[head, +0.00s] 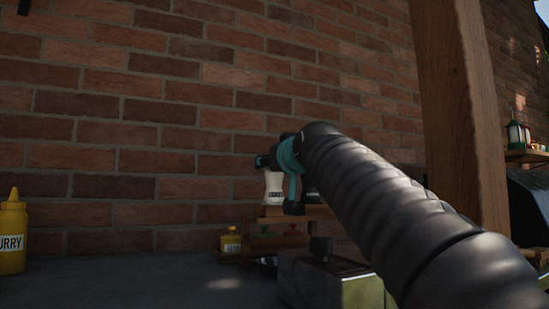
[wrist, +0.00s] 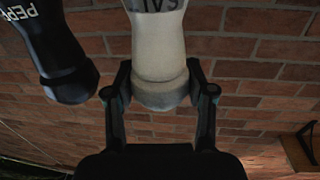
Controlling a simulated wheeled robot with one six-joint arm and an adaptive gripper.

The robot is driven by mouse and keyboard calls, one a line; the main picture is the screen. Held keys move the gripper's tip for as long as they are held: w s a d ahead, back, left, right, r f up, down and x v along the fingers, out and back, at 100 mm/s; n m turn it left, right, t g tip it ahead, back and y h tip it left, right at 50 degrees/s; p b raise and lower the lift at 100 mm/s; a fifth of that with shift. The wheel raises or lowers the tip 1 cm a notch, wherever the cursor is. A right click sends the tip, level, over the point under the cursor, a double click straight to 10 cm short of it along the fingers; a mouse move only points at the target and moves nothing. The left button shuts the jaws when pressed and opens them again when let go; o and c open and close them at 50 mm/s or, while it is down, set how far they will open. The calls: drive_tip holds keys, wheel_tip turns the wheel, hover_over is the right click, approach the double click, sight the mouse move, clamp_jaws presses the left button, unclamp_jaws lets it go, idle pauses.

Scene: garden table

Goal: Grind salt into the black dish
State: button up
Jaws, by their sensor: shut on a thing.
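The white salt grinder (head: 273,187) stands upright at the wooden rack by the brick wall, its label partly legible. In the wrist view the salt grinder (wrist: 158,45) appears upside down between my fingers. My gripper (wrist: 160,92) is shut on its top end; in the head view my gripper (head: 275,162) is partly hidden by my arm. The dark pepper grinder (wrist: 62,55) is beside it, apart from my fingers. I cannot make out the black dish for certain; a small dark rounded edge (head: 266,261) shows low beside the rack.
A wooden stepped rack (head: 285,226) holds small jars, with a yellow jar (head: 231,242) at its left. A box with a dark knob (head: 320,246) stands in front. A yellow curry bottle (head: 12,238) is far left. The grey tabletop (head: 130,280) between is clear.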

drive_tip(key=shift+f+m+h+p, duration=0.2)
drive_tip(key=shift+m+h+p, duration=0.35)
drive_tip(key=shift+h, duration=0.45)
drive_tip(key=shift+w+a+f+m+h, duration=0.1)
drive_tip(key=shift+a+f+m+h, duration=0.05)
drive_tip(key=shift+m+h, duration=0.25)
drive_tip(key=shift+m+h+b, duration=0.25)
drive_tip(key=shift+h+b, duration=0.25)
drive_tip(key=shift+b, duration=0.05)
drive_tip(key=shift+t+h, duration=0.3)
drive_tip(key=o, duration=1.2)
drive_tip(key=shift+r, duration=0.2)
drive_tip(key=shift+s+r, duration=0.1)
drive_tip(key=shift+s, duration=0.1)
